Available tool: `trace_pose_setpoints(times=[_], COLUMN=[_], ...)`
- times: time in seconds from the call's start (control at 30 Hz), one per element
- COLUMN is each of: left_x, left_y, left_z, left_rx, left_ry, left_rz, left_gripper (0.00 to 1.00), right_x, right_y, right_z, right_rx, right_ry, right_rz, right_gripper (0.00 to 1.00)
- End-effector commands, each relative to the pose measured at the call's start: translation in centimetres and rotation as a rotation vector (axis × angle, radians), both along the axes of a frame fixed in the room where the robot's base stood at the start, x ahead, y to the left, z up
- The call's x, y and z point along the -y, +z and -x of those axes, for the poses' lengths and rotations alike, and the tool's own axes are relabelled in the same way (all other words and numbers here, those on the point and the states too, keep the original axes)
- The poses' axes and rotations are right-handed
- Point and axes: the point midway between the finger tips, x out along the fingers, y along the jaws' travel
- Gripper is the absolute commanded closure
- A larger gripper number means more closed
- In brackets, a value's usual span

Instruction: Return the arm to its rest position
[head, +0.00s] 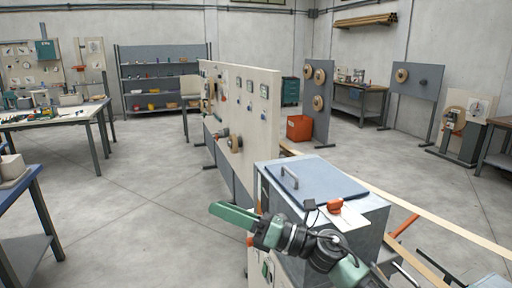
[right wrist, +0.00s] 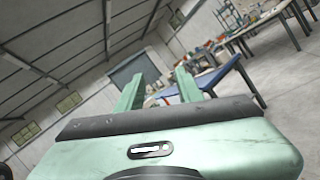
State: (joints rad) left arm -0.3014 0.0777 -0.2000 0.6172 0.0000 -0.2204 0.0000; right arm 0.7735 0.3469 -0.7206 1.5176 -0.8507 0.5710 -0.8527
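My right arm comes in from the lower right in the head view, in front of a grey metal box (head: 305,180) with a blue-grey lid and a handle. Its green gripper (head: 222,211) reaches left past the box, over open floor. The fingers overlap in that view. In the right wrist view the two green fingers of the gripper (right wrist: 158,88) stand apart with nothing between them. My left gripper is in neither view.
An upright panel (head: 250,100) with dials and knobs stands behind the box. An orange bin (head: 299,128) sits beyond it. A worktable (head: 50,122) and a blue-edged table (head: 22,190) are at left, with clear floor between them and the panel.

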Motion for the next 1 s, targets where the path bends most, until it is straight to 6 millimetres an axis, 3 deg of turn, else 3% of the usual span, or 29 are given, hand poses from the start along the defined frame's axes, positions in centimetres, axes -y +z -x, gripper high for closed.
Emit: trace_pose_setpoints(times=[0.17,0.27,0.37,0.47,0.6,0.7,0.8,1.0], left_x=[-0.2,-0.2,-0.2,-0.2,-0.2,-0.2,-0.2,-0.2], left_y=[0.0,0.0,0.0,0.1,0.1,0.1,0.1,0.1], left_z=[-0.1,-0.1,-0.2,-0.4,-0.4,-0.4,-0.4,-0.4], left_rx=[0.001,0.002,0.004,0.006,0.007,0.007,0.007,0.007], left_ry=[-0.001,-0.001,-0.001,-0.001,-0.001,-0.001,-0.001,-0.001], left_rz=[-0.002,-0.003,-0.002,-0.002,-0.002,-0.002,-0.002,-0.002], left_gripper=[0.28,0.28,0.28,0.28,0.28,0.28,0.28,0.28], right_x=[5.9,10.8,15.6,19.4,23.2,24.7,25.7,26.6], right_y=[-2.3,-6.6,-12.4,-18.3,-25.8,-29.5,-31.9,-34.4], right_z=[-1.7,-1.9,-0.4,2.7,9.3,14.3,18.6,25.5], right_rx=[-0.525,-0.834,-1.132,-1.388,-1.7,-1.87,-1.987,-2.143], right_ry=[-0.257,-0.411,-0.571,-0.726,-0.952,-1.1,-1.225,-1.426], right_rz=[-0.484,-0.733,-0.958,-1.146,-1.365,-1.48,-1.559,-1.656], right_gripper=[0.64,0.64,0.64,0.64,0.64,0.64,0.64,0.64])
